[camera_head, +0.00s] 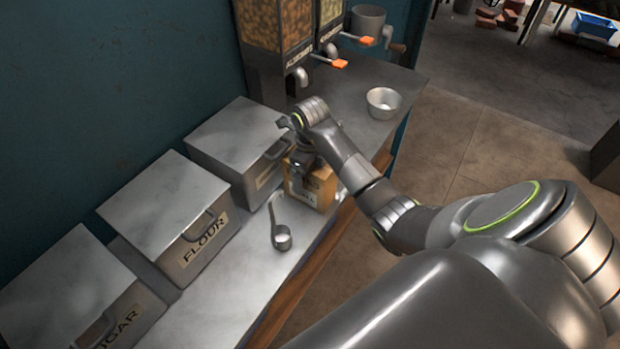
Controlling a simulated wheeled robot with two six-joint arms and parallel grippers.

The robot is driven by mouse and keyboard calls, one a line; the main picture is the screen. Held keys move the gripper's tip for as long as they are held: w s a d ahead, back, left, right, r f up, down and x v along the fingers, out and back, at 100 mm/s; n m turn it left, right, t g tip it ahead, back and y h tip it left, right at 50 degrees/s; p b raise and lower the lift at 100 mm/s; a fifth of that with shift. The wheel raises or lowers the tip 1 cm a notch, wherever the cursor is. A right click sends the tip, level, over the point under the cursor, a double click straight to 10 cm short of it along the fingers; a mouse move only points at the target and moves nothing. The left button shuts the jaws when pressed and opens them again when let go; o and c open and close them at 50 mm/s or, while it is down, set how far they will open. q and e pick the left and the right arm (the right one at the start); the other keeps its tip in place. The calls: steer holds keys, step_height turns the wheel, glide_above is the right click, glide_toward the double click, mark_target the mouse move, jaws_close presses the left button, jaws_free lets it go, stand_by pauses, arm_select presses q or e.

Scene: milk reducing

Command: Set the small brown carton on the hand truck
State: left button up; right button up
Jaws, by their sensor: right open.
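A small brown carton (318,187) stands on the metal counter, in front of the farthest lidded metal box. My right gripper (303,170) is right at the top of the carton, coming down over it from above. The gripper is open; its fingers are partly hidden by my wrist, so I cannot tell whether they touch the carton. No hand truck can be made out. My left gripper is out of view.
Lidded metal boxes, one marked FLOUR (168,215), line the wall. A metal scoop (281,238) lies on the counter (228,287) near the carton. A metal bowl (383,103) and dispensers (275,40) stand beyond. Open floor (490,150) lies to the right.

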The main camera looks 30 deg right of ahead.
steer(key=shift+c, duration=0.2)
steer(key=c, duration=1.5)
steer(key=shift+o, duration=0.2)
